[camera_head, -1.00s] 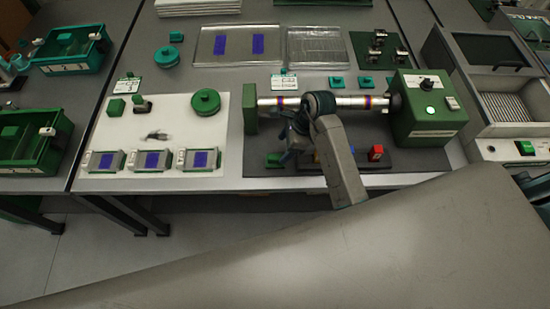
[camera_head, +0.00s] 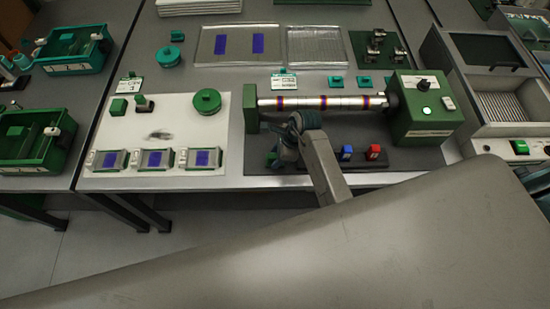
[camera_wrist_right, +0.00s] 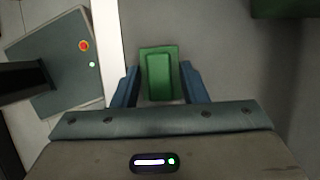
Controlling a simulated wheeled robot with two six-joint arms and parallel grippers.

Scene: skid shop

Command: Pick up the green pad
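The green pad (camera_wrist_right: 159,75) is a small block with a raised top in the right wrist view. It lies between the two blue fingers of my right gripper (camera_wrist_right: 161,82). The fingers are apart, one on each side, with narrow gaps to the pad visible. In the head view my right gripper (camera_head: 284,157) is low over the dark mat (camera_head: 412,160), in front of the striped shaft. Part of the green pad (camera_head: 271,158) shows at its left; the rest is hidden. My left gripper is not in view.
A blue block (camera_head: 346,152) and a red block (camera_head: 374,152) stand on the mat to the right. The striped metal shaft (camera_head: 345,102) runs behind, into a green machine (camera_head: 422,110). A white board (camera_head: 175,130) with several framed tiles lies at left.

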